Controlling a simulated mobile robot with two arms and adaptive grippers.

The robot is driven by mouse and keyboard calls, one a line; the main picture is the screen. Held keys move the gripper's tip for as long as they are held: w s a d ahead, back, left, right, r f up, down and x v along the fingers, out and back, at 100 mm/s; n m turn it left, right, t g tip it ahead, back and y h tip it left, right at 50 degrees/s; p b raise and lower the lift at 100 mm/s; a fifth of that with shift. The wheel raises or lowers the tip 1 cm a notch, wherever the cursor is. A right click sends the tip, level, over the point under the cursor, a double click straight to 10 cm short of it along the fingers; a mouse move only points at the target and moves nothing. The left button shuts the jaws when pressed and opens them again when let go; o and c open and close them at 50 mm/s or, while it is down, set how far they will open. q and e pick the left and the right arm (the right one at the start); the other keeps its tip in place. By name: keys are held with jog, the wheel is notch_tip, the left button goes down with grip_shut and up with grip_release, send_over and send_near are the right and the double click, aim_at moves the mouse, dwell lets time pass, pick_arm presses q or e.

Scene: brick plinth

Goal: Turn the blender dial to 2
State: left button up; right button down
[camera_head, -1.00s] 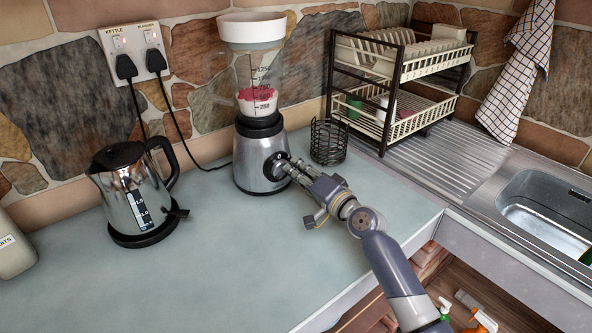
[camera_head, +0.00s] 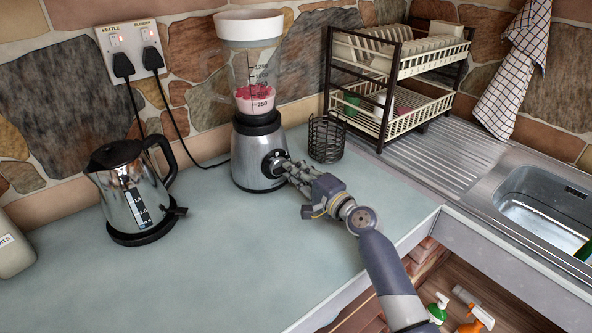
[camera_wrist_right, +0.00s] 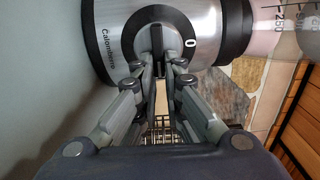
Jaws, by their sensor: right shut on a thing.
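The blender (camera_head: 252,150) stands on the counter against the stone wall. It has a silver base, a clear jug (camera_head: 256,92) with pink contents and a white lid. Its dark dial (camera_wrist_right: 157,35) is on the front of the base. My right gripper (camera_head: 279,165) is at the dial. In the wrist view my right gripper (camera_wrist_right: 161,62) is shut on the dial's raised bar. A white "0" shows beside the dial, toward the jug side. Other numbers are hidden, and I cannot tell which one the dial points to. My left gripper is not in view.
A wire basket (camera_head: 327,139) stands close right of the blender, near my right gripper. A kettle (camera_head: 131,191) is on the left. A dish rack (camera_head: 400,80) and a sink (camera_head: 545,212) are on the right. The front counter is clear.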

jog(key=shift+f, duration=0.1)
jog(key=c, duration=1.7)
grip_release()
jog(key=v, duration=1.2)
